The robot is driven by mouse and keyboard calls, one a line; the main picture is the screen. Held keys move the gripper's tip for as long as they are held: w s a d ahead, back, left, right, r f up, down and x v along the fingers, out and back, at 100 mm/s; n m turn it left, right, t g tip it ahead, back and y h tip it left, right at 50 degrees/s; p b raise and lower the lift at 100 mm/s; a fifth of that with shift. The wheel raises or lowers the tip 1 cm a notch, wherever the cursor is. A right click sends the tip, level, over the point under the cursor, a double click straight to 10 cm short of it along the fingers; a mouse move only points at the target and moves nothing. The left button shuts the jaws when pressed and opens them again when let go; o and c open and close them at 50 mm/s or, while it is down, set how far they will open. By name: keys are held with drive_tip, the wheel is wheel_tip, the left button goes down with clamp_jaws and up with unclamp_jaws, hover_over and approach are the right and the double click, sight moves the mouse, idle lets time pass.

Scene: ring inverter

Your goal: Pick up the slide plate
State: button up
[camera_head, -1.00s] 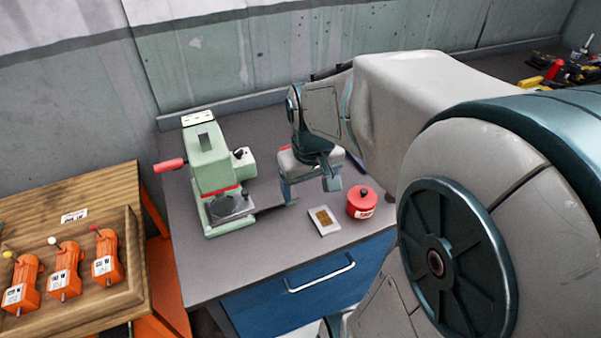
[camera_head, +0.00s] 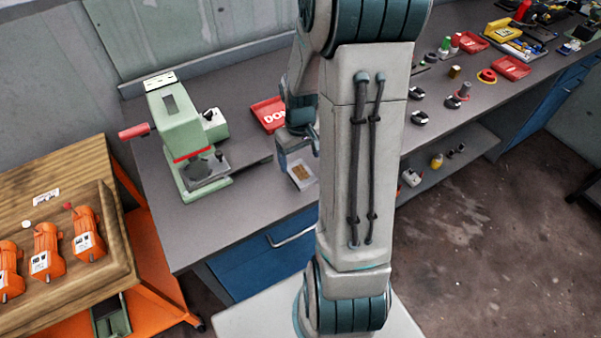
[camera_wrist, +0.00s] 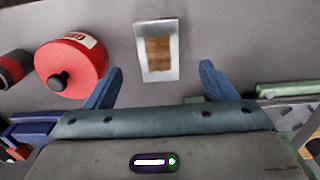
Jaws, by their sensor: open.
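A small pale rectangular plate with a gold-brown middle, which looks like the slide plate (camera_head: 301,173), lies flat on the grey workbench near its front edge. It also shows in the wrist view (camera_wrist: 172,69), ahead of my gripper and between the lines of its two blue fingers. My gripper (camera_wrist: 157,76) is open and empty, with its fingers apart and the plate beyond their tips. In the head view my gripper (camera_head: 297,150) is above and just behind the plate, partly hidden by my arm. I cannot tell the exact height between them.
A red pot with a black knob (camera_wrist: 72,66) stands left of the plate in the wrist view. A green press (camera_head: 180,130) with a red handle stands left on the bench. A red tray (camera_head: 269,113) lies behind my gripper. Orange devices (camera_head: 83,235) sit on a wooden table at left.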

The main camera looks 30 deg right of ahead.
sight(301, 172)
drive_tip(key=shift+d+f+p, duration=0.15)
drive_tip(key=shift+f+p, duration=0.45)
drive_tip(key=shift+f, duration=2.35)
drive_tip(key=shift+w, duration=0.1)
drive_tip(key=c, duration=1.5)
drive_tip(key=shift+r, duration=0.1)
